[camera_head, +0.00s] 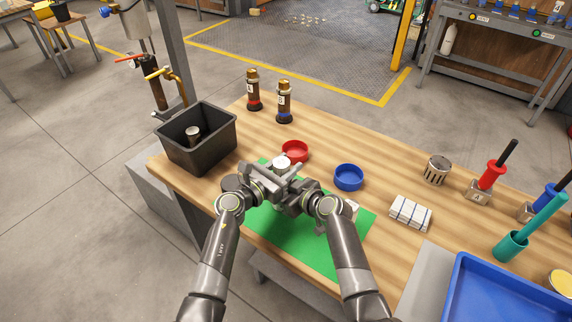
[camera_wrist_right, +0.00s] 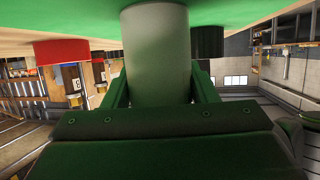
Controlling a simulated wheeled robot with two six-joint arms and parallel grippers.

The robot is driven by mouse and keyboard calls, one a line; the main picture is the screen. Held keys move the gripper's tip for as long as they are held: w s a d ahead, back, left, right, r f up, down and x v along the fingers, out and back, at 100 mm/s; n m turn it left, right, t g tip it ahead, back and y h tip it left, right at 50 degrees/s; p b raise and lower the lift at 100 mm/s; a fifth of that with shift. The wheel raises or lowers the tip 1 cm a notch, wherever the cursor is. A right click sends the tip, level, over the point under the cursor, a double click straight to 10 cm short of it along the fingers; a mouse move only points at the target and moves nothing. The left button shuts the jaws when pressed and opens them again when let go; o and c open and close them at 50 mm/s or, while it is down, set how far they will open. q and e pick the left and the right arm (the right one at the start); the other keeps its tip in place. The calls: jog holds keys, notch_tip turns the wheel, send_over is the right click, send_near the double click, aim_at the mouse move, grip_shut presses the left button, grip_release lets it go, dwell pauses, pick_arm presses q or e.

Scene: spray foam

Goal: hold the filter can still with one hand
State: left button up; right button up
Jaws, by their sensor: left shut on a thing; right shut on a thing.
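The filter can (camera_head: 281,163), a small pale cylinder, stands upright between my grippers above the green mat (camera_head: 318,252). In the right wrist view the can (camera_wrist_right: 157,50) is a plain pale cylinder between the fingers, with the picture upside down. My left gripper (camera_head: 272,178) is shut on the can from the left. My right gripper (camera_head: 291,180) is shut on it from the right; it also shows in the right wrist view (camera_wrist_right: 158,98). The fingers overlap in the head view, so the exact contacts and the can's lower part are hidden.
A red dish (camera_head: 295,150) and a blue dish (camera_head: 348,177) sit just beyond. Two dark bottles (camera_head: 254,92) (camera_head: 284,105) stand farther back. A black bin (camera_head: 215,151) is at left. A slotted metal can (camera_head: 436,172), folded cloth (camera_head: 410,214) and blue tray (camera_head: 505,290) are at right.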

pick_arm(q)
jog(key=shift+a+f, duration=0.1)
jog(key=shift+f, duration=0.55)
jog(key=o, duration=0.8)
jog(key=shift+s+f, duration=0.1)
pick_arm(e)
jog(key=shift+a, duration=0.1)
pick_arm(q)
jog(key=shift+o, duration=1)
jog(key=shift+s+f, duration=0.1)
pick_arm(e)
jog(key=shift+r, duration=0.1)
pick_arm(q)
jog(key=shift+d+r, duration=0.2)
jog(key=shift+r, duration=0.1)
jog(key=r+v, duration=0.1)
jog(key=v, duration=1.1)
jog(key=shift+w+a+r, duration=0.1)
jog(key=shift+w+a, duration=0.05)
jog(key=shift+w, duration=0.05)
pick_arm(e)
jog(key=o, duration=1.3)
jog(key=shift+c, duration=0.2)
